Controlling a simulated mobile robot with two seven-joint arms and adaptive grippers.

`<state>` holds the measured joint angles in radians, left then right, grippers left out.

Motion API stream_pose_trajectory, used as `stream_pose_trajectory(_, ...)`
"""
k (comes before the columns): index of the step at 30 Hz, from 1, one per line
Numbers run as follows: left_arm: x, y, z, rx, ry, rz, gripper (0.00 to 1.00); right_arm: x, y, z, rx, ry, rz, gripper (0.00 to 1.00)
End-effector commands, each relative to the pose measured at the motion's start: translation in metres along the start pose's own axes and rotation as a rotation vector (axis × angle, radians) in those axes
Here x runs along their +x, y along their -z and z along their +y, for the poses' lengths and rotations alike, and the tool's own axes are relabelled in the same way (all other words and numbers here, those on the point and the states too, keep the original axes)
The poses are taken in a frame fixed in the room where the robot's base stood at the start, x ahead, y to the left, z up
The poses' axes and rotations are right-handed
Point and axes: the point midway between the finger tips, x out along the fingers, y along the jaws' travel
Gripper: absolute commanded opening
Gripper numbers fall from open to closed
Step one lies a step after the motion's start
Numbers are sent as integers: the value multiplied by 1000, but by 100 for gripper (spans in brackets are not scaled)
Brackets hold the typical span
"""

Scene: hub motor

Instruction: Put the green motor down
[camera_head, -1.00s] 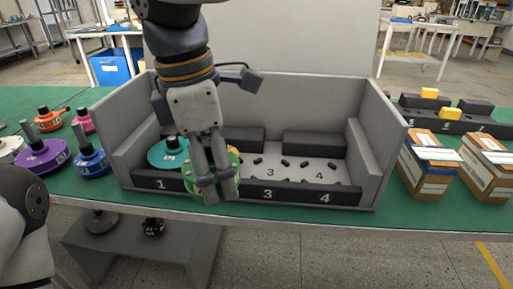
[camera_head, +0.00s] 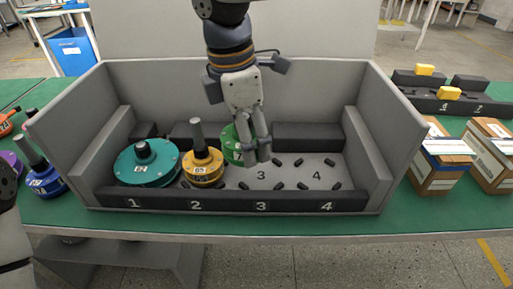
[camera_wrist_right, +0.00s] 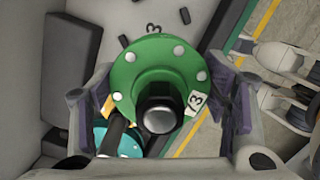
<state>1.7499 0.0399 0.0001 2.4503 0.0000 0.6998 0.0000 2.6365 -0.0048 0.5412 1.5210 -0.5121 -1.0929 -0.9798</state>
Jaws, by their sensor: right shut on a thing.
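The green motor (camera_head: 232,148) is in my right gripper (camera_head: 258,150), above the grey box (camera_head: 330,95), between slots 2 and 3. In the head view the fingers partly hide it. The right wrist view shows the green motor (camera_wrist_right: 150,70) with its black shaft between the two fingers (camera_wrist_right: 165,110). I cannot tell whether its base touches the box floor. A teal motor (camera_head: 147,170) sits in slot 1 and a yellow motor (camera_head: 203,172) with a grey shaft in slot 2. My left gripper is out of view.
Slots 3 and 4 (camera_head: 316,174) show bare floor with small black pegs. The box has a black numbered front rail (camera_head: 230,201). A blue motor (camera_head: 40,178) stands left of it. Cartons (camera_head: 440,165) and a black rack with yellow blocks (camera_head: 455,105) are at right.

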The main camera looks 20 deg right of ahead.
Motion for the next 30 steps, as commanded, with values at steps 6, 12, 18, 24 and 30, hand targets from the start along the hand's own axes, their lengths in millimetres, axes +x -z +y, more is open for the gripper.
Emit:
stream_pose_trajectory(6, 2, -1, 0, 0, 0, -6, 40, 41, -22, 6, -2, 4, 2, 11)
stream_pose_trajectory(12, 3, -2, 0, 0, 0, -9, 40, 57, -33, 9, -1, 4, 1, 11)
stream_pose_trajectory(18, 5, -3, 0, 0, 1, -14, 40, 86, -28, 9, -3, 1, 1, 11)
stream_pose_trajectory(24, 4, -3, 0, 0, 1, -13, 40, 85, -28, 10, -2, -1, 1, 11)
stream_pose_trajectory(30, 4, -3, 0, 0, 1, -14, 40, 89, -28, 9, -2, 1, 1, 87)
